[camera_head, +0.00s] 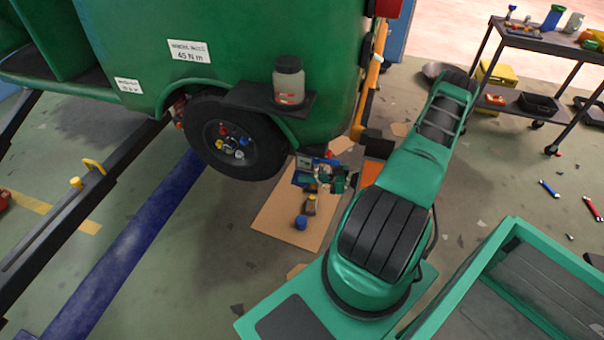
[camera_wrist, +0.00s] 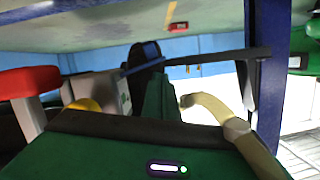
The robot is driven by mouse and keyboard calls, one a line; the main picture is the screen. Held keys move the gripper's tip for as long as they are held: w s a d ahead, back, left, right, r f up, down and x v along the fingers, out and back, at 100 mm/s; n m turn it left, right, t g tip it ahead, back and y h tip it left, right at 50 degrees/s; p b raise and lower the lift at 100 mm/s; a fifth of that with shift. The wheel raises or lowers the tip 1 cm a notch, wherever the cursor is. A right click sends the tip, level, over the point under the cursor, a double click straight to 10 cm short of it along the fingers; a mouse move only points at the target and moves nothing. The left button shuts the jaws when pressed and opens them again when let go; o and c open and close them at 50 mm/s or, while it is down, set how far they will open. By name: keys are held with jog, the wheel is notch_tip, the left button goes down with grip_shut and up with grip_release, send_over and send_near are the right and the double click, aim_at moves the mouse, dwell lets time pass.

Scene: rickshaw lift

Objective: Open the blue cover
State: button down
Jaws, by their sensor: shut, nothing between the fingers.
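A small box-like unit with blue parts (camera_head: 303,179) sits low beside the green vehicle, just right of its wheel. I take these blue parts for the cover, but they are too small and partly hidden to tell whether it is open. My gripper (camera_head: 323,174) is right at this unit, its jaws shut and empty. I cannot tell whether it touches the cover. In the wrist view, a blue upright (camera_wrist: 271,75) stands close on the right, with a dark bar (camera_wrist: 205,62) running across to it. A beige curved finger part shows in front of them.
The green vehicle (camera_head: 225,45) with its wheel (camera_head: 236,140) and a jar (camera_head: 289,80) on a black shelf stands close left. A blue-capped item (camera_head: 301,222) stands on cardboard (camera_head: 275,215) below. A tool cart (camera_head: 550,42) stands at upper right. Small debris litters the floor.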

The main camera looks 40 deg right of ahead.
aim_at(307, 185)
jog(key=shift+s+a+f, duration=0.1)
jog(key=shift+a+f, duration=0.15)
jog(key=shift+f, duration=0.7)
jog(key=shift+d+f, duration=0.1)
jog(key=shift+f, duration=1)
jog(key=shift+s+d, duration=0.3)
jog(key=shift+d, duration=0.1)
jog(key=f+v, duration=0.2)
jog(key=v, duration=1)
jog(key=shift+s+d+f, duration=0.2)
jog(key=shift+s+f, duration=0.05)
jog(key=shift+f, duration=0.05)
